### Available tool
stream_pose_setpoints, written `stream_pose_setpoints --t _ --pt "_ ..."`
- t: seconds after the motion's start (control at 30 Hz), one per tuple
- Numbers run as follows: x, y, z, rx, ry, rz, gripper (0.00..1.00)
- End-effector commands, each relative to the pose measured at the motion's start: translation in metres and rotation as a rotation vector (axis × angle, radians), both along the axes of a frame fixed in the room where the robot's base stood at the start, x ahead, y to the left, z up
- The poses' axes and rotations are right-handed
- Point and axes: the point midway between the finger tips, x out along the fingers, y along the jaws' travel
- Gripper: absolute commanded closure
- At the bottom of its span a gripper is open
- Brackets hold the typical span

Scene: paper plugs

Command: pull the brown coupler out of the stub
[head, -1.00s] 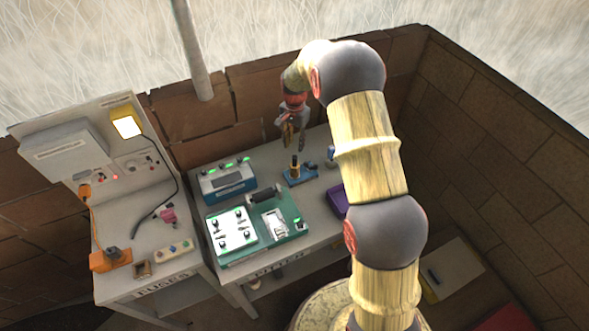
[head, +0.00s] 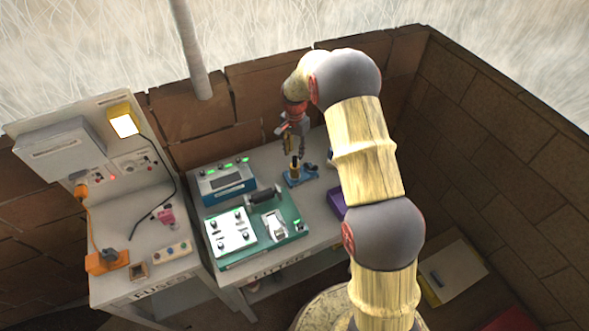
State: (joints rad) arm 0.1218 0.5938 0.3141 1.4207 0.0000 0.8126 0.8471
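A small blue base (head: 301,177) stands on the table below my arm's end, with a short yellow-and-dark upright post on it. This post looks like the stub with the coupler (head: 295,161) at its top; the picture is too small to tell where one ends and the other begins. My gripper (head: 294,150) points down just above the post. Its fingers look apart, with nothing seen between them. I cannot tell whether the fingertips reach beside the post's top.
A blue box with green lights (head: 226,182) and a green-and-white panel (head: 293,229) stand to the left. A purple bin (head: 337,201) is at the right, partly behind my arm. A brick wall (head: 250,95) rises behind the table.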

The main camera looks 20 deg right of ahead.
Motion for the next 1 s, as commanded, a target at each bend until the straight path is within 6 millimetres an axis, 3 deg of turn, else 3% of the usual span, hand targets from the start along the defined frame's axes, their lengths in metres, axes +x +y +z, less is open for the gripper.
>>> stream_pose_setpoints --t 0.6,0.9,1.0 --pt "-0.001 0.0 -0.03 0.0 0.001 0.0 0.69" --pt "0.0 0.0 -0.031 0.0 0.0 0.0 0.69" --pt "0.0 0.0 -0.031 0.0 0.0 0.0 0.74"
